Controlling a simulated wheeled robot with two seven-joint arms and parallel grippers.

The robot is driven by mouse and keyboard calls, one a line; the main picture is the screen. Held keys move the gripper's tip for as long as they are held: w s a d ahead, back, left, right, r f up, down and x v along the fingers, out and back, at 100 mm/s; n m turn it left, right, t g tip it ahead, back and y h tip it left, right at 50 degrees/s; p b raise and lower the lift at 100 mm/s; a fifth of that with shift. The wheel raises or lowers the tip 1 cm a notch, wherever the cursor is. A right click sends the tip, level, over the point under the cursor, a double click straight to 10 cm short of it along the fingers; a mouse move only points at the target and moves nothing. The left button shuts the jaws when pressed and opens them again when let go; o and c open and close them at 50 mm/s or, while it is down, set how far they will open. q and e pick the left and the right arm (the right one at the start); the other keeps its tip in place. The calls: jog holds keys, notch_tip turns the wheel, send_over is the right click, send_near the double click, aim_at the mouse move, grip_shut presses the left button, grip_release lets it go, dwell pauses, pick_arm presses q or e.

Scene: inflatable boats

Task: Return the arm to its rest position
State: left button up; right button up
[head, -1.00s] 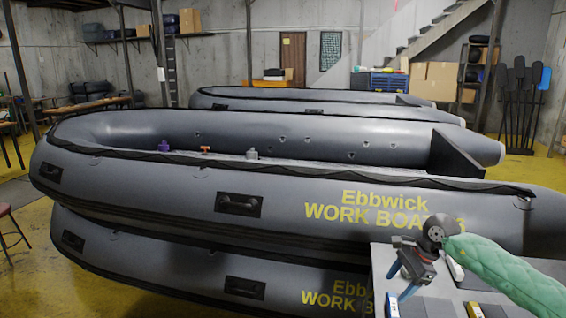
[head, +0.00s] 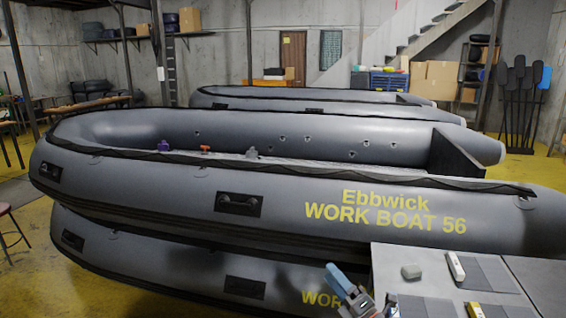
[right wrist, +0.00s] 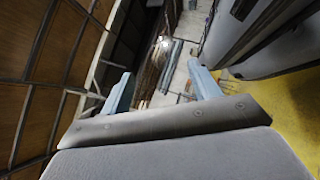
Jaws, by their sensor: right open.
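My right gripper (head: 350,290) is low in the head view, at the bottom edge, left of the grey table. One light-blue finger points up in front of the lower boat, and the arm behind it is out of frame. In the right wrist view the two light-blue fingers (right wrist: 162,86) stand well apart with nothing between them. The gripper is open and empty. My left gripper is in neither view.
A grey inflatable boat (head: 240,170) marked "Ebbwick WORK BOAT 56" lies on another boat (head: 180,272). The table (head: 395,255) at bottom right holds a small grey object (head: 411,271), a white item (head: 456,266) and dark mats. Yellow floor (head: 25,250) shows at left.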

jog(key=s+d+f+m+g+h, duration=0.2)
jog(key=s+d+f+m+h, duration=0.25)
jog(key=f+m+h, duration=0.45)
jog(key=s+d+f+m+g+h, duration=0.2)
jog(key=s+d+f+m+h, duration=0.4)
jog(key=m, duration=0.5)
jog(key=s+a+f+m+g+y, duration=0.1)
jog(key=s+f+m+g, duration=0.5)
jog(key=s, duration=0.5)
jog(key=s+a+f+m+g+y, duration=0.1)
jog(key=s+f+g, duration=0.4)
jog(key=s+f, duration=0.4)
notch_tip(320, 180, down, 18)
jog(key=a, duration=0.1)
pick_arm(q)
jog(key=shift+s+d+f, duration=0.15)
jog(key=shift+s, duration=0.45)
pick_arm(e)
jog(key=s+f, duration=0.3)
jog(key=f, duration=0.9)
jog(key=s+a+f+g, duration=0.1)
jog(key=s+f, duration=0.2)
jog(key=f, duration=0.9)
jog(key=shift+s+a+y, duration=0.2)
jog(key=shift+y, duration=0.1)
